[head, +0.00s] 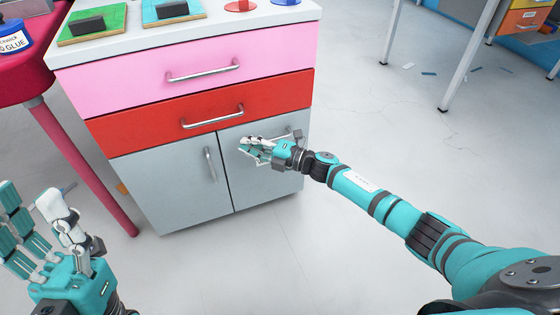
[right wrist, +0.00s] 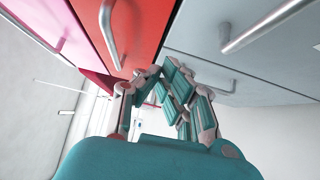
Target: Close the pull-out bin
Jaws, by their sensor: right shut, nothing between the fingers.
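A cabinet holds a grey front with a horizontal handle at its lower right, the pull-out bin (head: 262,178). This front looks flush, or nearly so, with the grey door to its left; I cannot see a clear gap. In the right wrist view, the bin front (right wrist: 222,82) shows beyond the fingers. My right gripper (head: 250,148) is shut and empty, in front of the upper part of the bin front, covering part of its handle; I cannot tell whether it touches. My left gripper (head: 48,212) is open and empty at the lower left, away from the cabinet.
Above the bin are a red drawer (head: 170,125) and a pink drawer (head: 150,82), both looking shut. A grey door (head: 175,185) with a vertical handle is to its left. A red table (head: 40,82) stands at the left. The floor (head: 370,150) right of the cabinet is clear.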

